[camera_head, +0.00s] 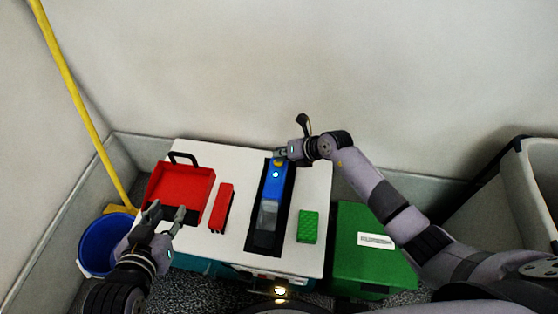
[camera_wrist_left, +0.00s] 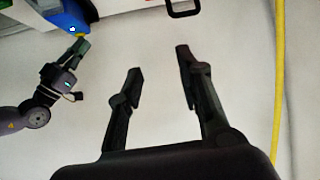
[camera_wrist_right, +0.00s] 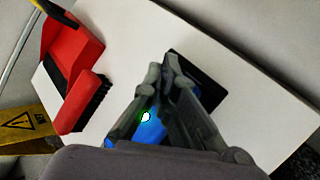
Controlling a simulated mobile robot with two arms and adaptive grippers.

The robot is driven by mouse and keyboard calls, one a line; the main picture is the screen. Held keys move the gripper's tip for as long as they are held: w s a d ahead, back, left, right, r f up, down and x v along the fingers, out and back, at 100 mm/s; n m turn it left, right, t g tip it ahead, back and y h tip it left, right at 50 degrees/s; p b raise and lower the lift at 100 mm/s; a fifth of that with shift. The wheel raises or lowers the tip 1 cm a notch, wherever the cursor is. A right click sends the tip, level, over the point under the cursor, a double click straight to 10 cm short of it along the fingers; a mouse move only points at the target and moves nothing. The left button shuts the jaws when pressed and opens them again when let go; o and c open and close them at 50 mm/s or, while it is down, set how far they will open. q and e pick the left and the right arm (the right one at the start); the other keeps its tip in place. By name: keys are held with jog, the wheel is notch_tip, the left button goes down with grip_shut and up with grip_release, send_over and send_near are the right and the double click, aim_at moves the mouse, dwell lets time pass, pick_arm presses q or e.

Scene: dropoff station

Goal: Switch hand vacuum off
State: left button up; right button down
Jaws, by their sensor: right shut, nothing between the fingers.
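The hand vacuum (camera_head: 272,192) is blue with a clear grey nozzle end and lies on a black strip on the white tabletop. A yellow part shows at its far end, and a small light glows on its body. My right gripper (camera_head: 281,154) is at that far end, close to the yellow part; whether it touches cannot be told. In the right wrist view its fingers are shut with nothing between them, and they partly hide the blue vacuum (camera_wrist_right: 150,132). My left gripper (camera_head: 166,215) is open and empty near the red dustpan; it also shows open in the left wrist view (camera_wrist_left: 158,62).
A red dustpan (camera_head: 180,190) and red brush (camera_head: 222,207) lie left of the vacuum, a green sponge (camera_head: 308,226) right of it. A blue bucket (camera_head: 93,255) and yellow pole (camera_head: 75,95) stand left. A green box (camera_head: 350,265) stands right of the white table (camera_head: 320,180).

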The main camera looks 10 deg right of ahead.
pick_arm(q)
jog(key=shift+w+r, duration=0.1)
pick_arm(e)
jog(key=shift+r+p, duration=0.25)
jog(key=shift+p, duration=0.1)
pick_arm(q)
jog(key=s+a+f+g+y, duration=0.1)
jog(key=s+a+f+g, duration=0.1)
jog(key=s+f+g, duration=0.1)
jog(key=shift+s+f+g+p, duration=0.4)
jog(key=shift+s+f, duration=0.4)
jog(key=shift+s, duration=0.3)
pick_arm(e)
jog(key=shift+r, duration=0.25)
